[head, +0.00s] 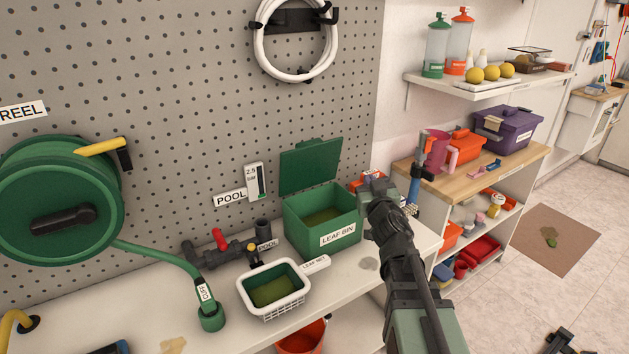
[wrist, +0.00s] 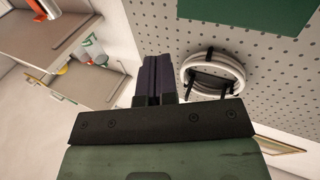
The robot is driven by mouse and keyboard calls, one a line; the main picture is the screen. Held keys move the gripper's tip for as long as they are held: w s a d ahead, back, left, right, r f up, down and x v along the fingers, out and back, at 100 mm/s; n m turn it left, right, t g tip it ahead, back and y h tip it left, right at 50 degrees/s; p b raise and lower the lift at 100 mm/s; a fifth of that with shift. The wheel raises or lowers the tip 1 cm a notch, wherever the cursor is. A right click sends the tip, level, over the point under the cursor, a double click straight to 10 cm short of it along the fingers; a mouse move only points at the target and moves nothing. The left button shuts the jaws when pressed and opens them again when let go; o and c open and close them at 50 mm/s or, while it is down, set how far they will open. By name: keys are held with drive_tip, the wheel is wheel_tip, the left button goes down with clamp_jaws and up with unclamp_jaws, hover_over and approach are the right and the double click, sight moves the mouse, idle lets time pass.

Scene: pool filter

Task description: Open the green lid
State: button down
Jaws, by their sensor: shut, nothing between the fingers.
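The green lid (head: 310,166) stands raised, roughly upright, at the back of the green leaf bin (head: 290,232). The bin is open and green-brown matter shows inside. My gripper (head: 374,182) is just right of the bin, near the level of its rim, apart from the lid in the head view. In the wrist view its two dark fingers (wrist: 157,65) are together with nothing between them. A flat green panel (wrist: 250,12) shows at the top of the wrist view; I cannot tell whether it is the lid.
A white leaf net basket (head: 273,290) stands in front of the bin. Pool pipework with a red valve handle (head: 220,239) is to its left, near a green hose reel (head: 60,195). A red-and-white box (head: 362,183) is behind my gripper. A wooden-topped shelf unit (head: 490,165) stands at right.

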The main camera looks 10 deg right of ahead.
sight(311, 146)
drive_tip(key=s+a+r+n+y, duration=0.1)
drive_tip(key=a+n+y, duration=0.3)
drive_tip(key=a+y, duration=0.35)
drive_tip(key=shift+y, duration=0.35)
drive_tip(key=p+x, duration=0.1)
drive_tip(key=x, duration=0.3)
drive_tip(key=p+x, duration=0.1)
drive_tip(key=x, duration=0.4)
drive_tip(key=p+x, duration=0.1)
drive_tip(key=x, duration=0.3)
drive_tip(key=shift+w+d, duration=0.2)
drive_tip(key=shift+w, duration=0.15)
drive_tip(key=shift+r, duration=0.1)
drive_tip(key=p+x, duration=0.1)
drive_tip(key=x, duration=0.4)
drive_tip(key=shift+s, duration=0.2)
